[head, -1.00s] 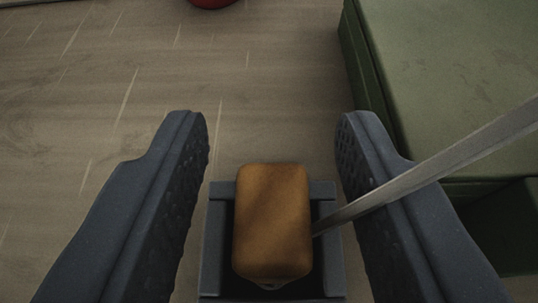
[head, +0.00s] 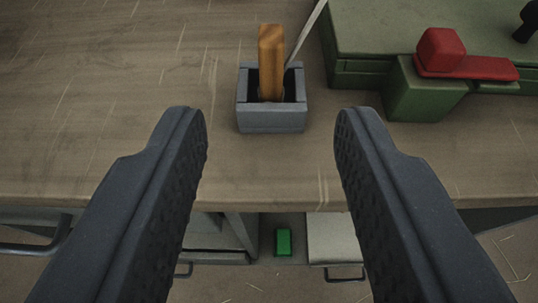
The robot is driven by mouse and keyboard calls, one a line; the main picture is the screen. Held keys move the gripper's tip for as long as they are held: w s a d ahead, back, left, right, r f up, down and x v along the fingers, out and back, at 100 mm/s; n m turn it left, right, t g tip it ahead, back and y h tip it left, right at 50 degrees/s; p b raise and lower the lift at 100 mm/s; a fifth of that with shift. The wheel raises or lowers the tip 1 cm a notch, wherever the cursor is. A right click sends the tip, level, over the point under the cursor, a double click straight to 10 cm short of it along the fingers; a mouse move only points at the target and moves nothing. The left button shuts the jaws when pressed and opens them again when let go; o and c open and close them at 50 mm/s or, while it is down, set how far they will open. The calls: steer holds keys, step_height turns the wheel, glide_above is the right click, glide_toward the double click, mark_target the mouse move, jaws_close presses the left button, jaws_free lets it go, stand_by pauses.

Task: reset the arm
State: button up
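My gripper (head: 270,125) is open and empty, its two dark fingers wide apart over the table's front edge. A grey box (head: 272,122) stands on the wooden table beyond the fingertips. An orange-brown handle (head: 271,60) stands upright in the box, apart from my fingers. A thin metal strip (head: 305,38) also leans out of the box, up to the right.
A green case (head: 400,40) stands at the back right, with a red block (head: 441,50) on a red piece near it. The wooden table (head: 110,100) is clear on the left. Below its edge are a small green block (head: 283,242) and open drawers (head: 335,240).

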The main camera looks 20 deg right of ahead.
steer(key=shift+s+a+r, duration=0.15)
steer(key=shift+s+r, duration=0.05)
steer(key=shift+s, duration=0.2)
steer(key=w+a+r+n+t+y, duration=0.1)
steer(key=w+r+t+y, duration=0.15)
steer(key=r, duration=1.25)
steer(key=w+a+r+n+t+y, duration=0.1)
steer(key=r+y, duration=0.2)
steer(key=r, duration=1.1)
steer(key=s+d+r, duration=0.2)
steer(key=s+r, duration=0.6)
steer(key=r, duration=0.2)
steer(key=s+d+r+n+g+h, duration=0.1)
steer(key=s+d+r, duration=0.2)
steer(key=s+r, duration=0.6)
step_height(320, 180, up, 2)
steer(key=shift+d+r+n, duration=0.1)
steer(key=shift+d+n, duration=0.05)
steer(key=shift+n, duration=0.15)
